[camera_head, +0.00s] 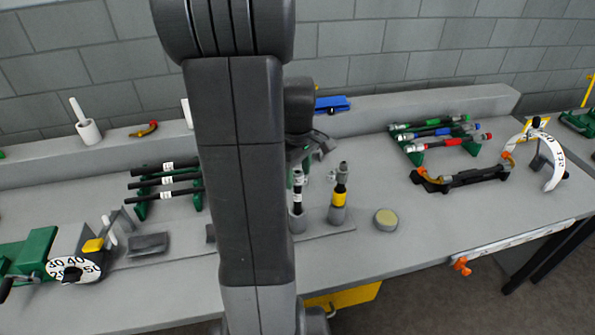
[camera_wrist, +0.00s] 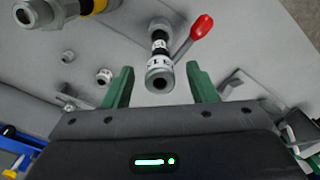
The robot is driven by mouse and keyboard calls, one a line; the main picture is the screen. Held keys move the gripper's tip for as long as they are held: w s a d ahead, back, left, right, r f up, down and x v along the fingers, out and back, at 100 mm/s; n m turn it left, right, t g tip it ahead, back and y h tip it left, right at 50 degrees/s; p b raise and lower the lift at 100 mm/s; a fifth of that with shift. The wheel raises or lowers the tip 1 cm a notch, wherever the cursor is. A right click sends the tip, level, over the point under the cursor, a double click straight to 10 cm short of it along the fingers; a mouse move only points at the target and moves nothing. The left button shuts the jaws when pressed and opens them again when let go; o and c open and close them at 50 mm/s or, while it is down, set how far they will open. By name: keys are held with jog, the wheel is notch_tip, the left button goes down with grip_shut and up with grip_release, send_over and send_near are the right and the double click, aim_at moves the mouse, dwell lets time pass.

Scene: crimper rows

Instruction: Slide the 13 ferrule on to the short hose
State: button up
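My gripper (camera_wrist: 160,70) is open in the wrist view, with green fingers apart on either side. Between them, apart from both, shows a silver ring-shaped end with a white label (camera_wrist: 158,65), probably a ferrule; its number is too small to read. A short black hose-like piece (camera_wrist: 160,40) lines up behind it; I cannot tell whether they are joined. In the head view a black upright piece with a white label (camera_head: 297,200) stands in a grey holder below my gripper. My arm hides part of the bench there.
A yellow-banded fitting (camera_head: 340,196) stands just right. Labelled black hoses (camera_head: 165,181) lie on a green rack at left. Two small silver rings (camera_wrist: 104,76) and a red-handled lever (camera_wrist: 201,27) show in the wrist view. A round yellow-topped puck (camera_head: 386,219) stands on the bench.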

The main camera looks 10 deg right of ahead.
notch_tip(320, 180, up, 14)
jog(key=shift+b, duration=0.35)
jog(key=shift+f, duration=0.15)
dwell(0.3)
notch_tip(320, 180, down, 14)
jog(key=shift+r+p, duration=0.15)
jog(key=shift+p, duration=0.2)
jog(key=shift+r, duration=0.3)
jog(key=shift+f, duration=0.1)
